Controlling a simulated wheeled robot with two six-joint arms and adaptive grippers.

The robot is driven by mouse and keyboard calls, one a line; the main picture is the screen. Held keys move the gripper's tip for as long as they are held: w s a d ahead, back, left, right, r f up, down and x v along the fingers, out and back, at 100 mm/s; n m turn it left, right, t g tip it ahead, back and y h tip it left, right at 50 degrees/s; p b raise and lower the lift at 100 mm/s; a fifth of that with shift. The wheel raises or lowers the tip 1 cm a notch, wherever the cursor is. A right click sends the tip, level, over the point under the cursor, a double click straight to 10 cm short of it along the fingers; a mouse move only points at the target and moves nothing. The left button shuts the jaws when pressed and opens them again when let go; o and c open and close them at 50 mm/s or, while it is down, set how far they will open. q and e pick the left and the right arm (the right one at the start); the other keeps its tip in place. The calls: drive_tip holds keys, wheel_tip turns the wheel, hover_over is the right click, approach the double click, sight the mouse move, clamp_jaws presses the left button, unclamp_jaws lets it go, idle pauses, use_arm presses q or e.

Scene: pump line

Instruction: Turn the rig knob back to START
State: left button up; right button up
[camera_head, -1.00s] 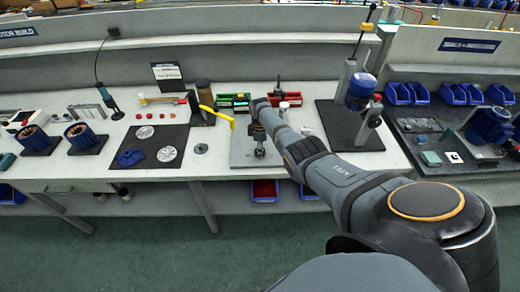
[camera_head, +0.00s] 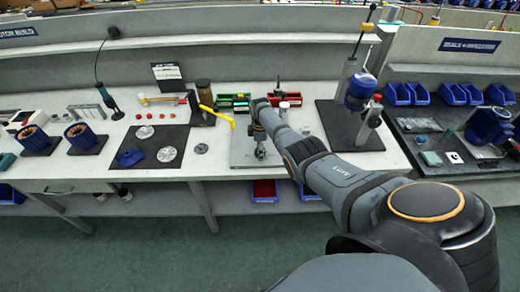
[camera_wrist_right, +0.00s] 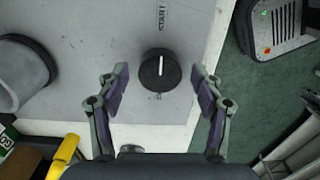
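The rig knob (camera_wrist_right: 152,76) is black and round with a white pointer line, on a light grey plate (camera_wrist_right: 105,45) in the right wrist view. The line lies almost straight along the picture's vertical. The START label (camera_wrist_right: 162,17) is printed above the knob, and a small mark (camera_wrist_right: 158,97) lies below it. My right gripper (camera_wrist_right: 160,70) is open, with one finger on each side of the knob and a visible gap on both sides. In the head view my right gripper (camera_head: 260,148) is over the plate (camera_head: 241,151), and the knob cannot be made out there. My left gripper is not in view.
A grey cylinder (camera_wrist_right: 22,68) stands left of the knob, and a yellow part (camera_wrist_right: 63,157) is at lower left. A grey box with lights (camera_wrist_right: 272,28) is at upper right. A blue pump on a stand (camera_head: 360,88) is right of the plate, a dark mat (camera_head: 150,147) left.

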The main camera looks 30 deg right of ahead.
wheel_tip(320, 180, up, 12)
idle(0.6)
